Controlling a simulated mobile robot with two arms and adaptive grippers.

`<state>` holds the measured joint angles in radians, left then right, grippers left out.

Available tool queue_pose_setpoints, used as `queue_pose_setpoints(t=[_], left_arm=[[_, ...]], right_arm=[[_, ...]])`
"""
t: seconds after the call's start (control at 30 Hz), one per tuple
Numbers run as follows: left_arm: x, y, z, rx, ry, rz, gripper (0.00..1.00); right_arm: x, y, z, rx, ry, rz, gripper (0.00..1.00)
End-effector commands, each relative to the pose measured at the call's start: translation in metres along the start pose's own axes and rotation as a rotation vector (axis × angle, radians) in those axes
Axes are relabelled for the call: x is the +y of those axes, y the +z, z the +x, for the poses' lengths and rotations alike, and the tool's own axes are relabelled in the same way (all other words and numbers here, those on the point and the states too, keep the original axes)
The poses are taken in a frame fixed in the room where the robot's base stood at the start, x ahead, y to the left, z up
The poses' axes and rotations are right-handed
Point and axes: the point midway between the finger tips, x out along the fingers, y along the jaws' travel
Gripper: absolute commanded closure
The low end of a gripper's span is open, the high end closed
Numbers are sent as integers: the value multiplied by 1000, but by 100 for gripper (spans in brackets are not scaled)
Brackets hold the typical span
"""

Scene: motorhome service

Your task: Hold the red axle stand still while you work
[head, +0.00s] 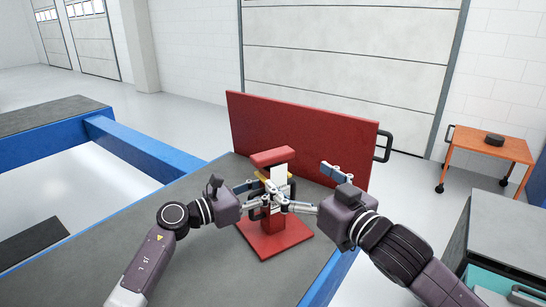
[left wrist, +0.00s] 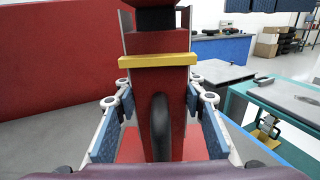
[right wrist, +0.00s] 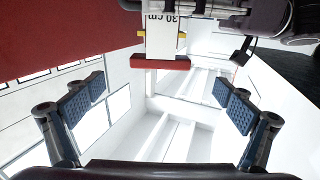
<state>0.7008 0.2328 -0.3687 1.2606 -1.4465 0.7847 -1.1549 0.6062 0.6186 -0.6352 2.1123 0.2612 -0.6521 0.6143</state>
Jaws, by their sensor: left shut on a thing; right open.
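The red axle stand (head: 292,250) stands upright on the grey-topped blue platform (head: 185,250), its square base flat. It has a red top, a yellow collar (left wrist: 158,60) and a white plate marked "30 cm" (right wrist: 162,30). My left gripper (head: 256,193) is shut on the stand's post, with its fingers on both sides below the collar in the left wrist view (left wrist: 160,128). A black grip is on the post's near face. My right gripper (head: 313,188) is open and empty at the stand's right. In the right wrist view (right wrist: 166,104) the stand appears upside down beyond the fingers.
A large red panel (head: 320,140) with a black handle (head: 384,147) stands close behind the stand. An orange trolley (head: 480,145) carries a dark round object (head: 494,139). A grey-topped cabinet (head: 505,232) stands at right. The platform left of the stand is clear.

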Motion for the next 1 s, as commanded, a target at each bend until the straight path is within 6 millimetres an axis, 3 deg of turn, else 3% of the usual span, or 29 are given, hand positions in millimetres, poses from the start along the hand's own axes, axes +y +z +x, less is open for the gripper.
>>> queue_pose_setpoints(t=[0.3, 0.5, 0.7, 1.0], left_arm=[[0, 0, 0, 1, 0, 1, 100], [0, 0, 0, 1, 0, 1, 100], [0, 0, 0, 1, 0, 1, 100], [0, 0, 0, 1, 1, 0, 100]], right_arm=[[0, -2, 64, 2, 0, -2, 3], [0, -1, 93, 2, 0, -3, 3], [0, -1, 105, 2, 0, -4, 3], [0, -1, 106, 2, 0, -5, 4]])
